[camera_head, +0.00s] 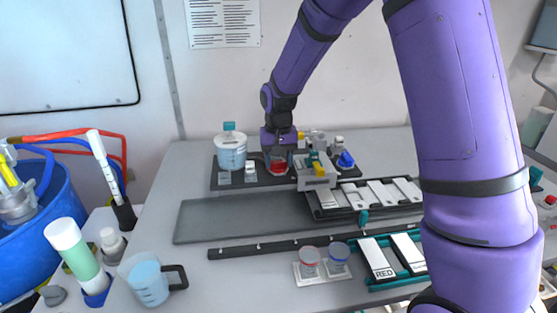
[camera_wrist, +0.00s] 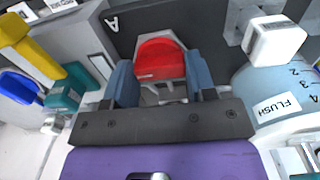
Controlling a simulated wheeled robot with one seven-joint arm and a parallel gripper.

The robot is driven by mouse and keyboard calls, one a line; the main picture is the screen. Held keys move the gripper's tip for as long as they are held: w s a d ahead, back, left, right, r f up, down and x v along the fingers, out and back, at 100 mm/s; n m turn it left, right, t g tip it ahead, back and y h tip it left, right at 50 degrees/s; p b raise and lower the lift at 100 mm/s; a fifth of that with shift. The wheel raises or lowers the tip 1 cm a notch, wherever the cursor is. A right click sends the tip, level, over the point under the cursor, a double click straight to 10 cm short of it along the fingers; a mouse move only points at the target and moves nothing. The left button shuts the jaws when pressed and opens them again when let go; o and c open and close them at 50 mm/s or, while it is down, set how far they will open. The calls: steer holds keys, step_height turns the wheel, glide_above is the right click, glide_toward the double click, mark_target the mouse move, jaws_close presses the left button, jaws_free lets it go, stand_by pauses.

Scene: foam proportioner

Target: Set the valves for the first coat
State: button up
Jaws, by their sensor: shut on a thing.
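My gripper (camera_wrist: 160,72) is shut, with its blue-grey fingers on either side of a red piece (camera_wrist: 160,57) by a plate marked A. In the head view the red piece (camera_head: 278,166) shows under my gripper (camera_head: 279,152), on the dark rear plate. What the fingers press on is partly hidden. In the wrist view a yellow handle (camera_wrist: 22,45), a teal handle (camera_wrist: 66,92) and a blue handle (camera_wrist: 18,85) are at the left. A tank (camera_head: 231,154) stands left of my gripper.
In front are a dark tray (camera_head: 240,222), a red-rimmed cup (camera_head: 310,262), a blue-rimmed cup (camera_head: 338,256) and a card marked RED (camera_head: 378,260). A measuring jug (camera_head: 148,280) is at front left, a blue bucket (camera_head: 45,235) beyond it. My arm hides part of the right side.

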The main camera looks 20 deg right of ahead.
mark_target(279, 162)
steer(key=o, duration=0.9)
steer(key=shift+o, duration=0.2)
step_height(279, 162, up, 11)
